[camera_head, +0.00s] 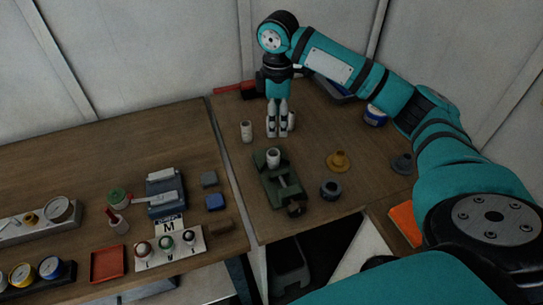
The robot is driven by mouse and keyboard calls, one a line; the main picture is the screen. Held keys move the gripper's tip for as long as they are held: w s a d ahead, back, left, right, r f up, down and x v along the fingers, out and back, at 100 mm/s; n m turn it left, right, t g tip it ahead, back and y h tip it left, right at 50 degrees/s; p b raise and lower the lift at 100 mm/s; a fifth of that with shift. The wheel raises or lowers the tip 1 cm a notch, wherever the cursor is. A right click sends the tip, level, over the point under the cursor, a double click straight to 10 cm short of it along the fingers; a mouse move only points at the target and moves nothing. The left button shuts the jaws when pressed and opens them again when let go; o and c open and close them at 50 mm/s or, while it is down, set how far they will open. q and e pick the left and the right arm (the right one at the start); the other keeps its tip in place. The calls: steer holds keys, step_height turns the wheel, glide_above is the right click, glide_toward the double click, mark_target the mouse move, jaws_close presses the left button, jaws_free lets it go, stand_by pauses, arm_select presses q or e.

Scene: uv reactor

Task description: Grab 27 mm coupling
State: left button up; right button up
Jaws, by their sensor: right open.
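My right gripper (277,132) points straight down over the back of the right-hand table, its two fingers side by side with a narrow gap. A pale cylindrical piece (291,121) stands just right of and partly behind the fingers; I cannot tell if they touch it. Another pale cylindrical piece (246,131) stands apart to the left. A third pale, open-topped piece (273,157) sits at the back of a green vise (266,183) in front of the gripper. I cannot tell by sight which one is the 27 mm coupling. My left gripper is out of view.
A brass flanged part (338,161), a dark grey ring (331,188) and a grey flanged part (402,164) lie right of the vise. A blue-and-white can (375,115) stands under my arm. A red-handled tool (236,88) lies behind. Gauges and a red tray (108,264) occupy the left table.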

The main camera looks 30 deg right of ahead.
mark_target(274, 153)
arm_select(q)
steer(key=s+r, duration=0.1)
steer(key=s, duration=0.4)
arm_select(e)
step_height(274, 153, down, 6)
steer(key=shift+w+p, duration=0.1)
steer(key=shift+p, duration=0.45)
step_height(274, 153, down, 2)
steer(key=shift+w+f, duration=0.15)
steer(key=shift+f, duration=0.1)
steer(key=shift+f+p, duration=0.2)
steer(key=shift+p, duration=0.2)
steer(key=f, duration=0.1)
steer(key=f+p, duration=0.1)
steer(key=f, duration=0.2)
steer(key=shift+w+a+f+p, duration=0.1)
steer(key=shift+w+f+p, duration=0.15)
steer(key=shift+p, duration=0.05)
steer(key=shift+f, duration=0.2)
steer(key=c, duration=0.6)
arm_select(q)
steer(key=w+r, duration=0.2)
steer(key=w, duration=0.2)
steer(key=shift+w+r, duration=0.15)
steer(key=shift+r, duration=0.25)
arm_select(e)
steer(key=c, duration=0.5)
